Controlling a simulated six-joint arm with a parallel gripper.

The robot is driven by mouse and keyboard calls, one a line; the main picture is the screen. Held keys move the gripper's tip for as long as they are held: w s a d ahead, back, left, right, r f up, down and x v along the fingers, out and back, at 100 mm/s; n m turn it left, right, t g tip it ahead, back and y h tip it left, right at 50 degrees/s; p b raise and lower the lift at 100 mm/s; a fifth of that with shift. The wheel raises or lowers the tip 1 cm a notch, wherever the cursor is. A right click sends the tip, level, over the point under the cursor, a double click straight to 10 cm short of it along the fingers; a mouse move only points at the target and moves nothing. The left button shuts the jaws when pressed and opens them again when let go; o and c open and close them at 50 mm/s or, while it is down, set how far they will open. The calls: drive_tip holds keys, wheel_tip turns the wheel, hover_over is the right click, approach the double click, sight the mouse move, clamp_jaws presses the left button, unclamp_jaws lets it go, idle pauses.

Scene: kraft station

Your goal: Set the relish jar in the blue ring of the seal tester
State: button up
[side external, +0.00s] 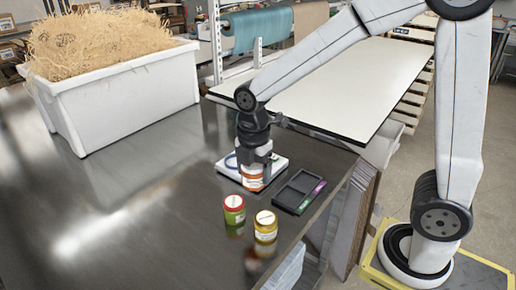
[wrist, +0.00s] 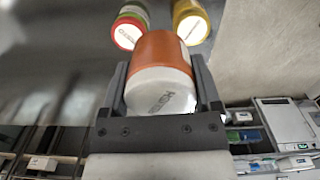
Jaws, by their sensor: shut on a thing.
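My gripper (side external: 254,158) points down and is shut on an orange-brown jar (side external: 252,180). In the wrist view the jar (wrist: 161,55) sits between both fingers, its pale printed end towards the camera; the print is too small to read, so I cannot tell whether it is the relish jar. The seal tester (side external: 226,167) is a low white unit on the dark table. Part of its blue ring (side external: 231,161) shows left of my gripper. The jar is over or just in front of the tester's right part; I cannot tell whether it touches.
A green jar with a red lid (side external: 234,210) and a yellow jar (side external: 266,226) stand nearer the camera. A black compartment tray (side external: 294,188) with a purple-and-green item lies right of the tester. A white bin (side external: 130,100) of straw stands back left. The table's left middle is clear.

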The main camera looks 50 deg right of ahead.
drive_tip(key=shift+w+d, duration=0.25)
drive_tip(key=shift+w, duration=0.35)
drive_tip(key=w+d+f, duration=0.3)
drive_tip(key=w+d, duration=0.9)
drive_tip(key=w, duration=0.4)
drive_tip(key=shift+w+d, duration=0.25)
drive_tip(key=shift+d, duration=0.05)
drive_tip(key=shift+f, duration=0.15)
drive_tip(key=shift+f, duration=2.65)
drive_tip(key=shift+f, duration=0.7)
drive_tip(key=o, duration=1.3)
drive_tip(key=shift+c, duration=0.2)
drive_tip(key=shift+r, duration=0.1)
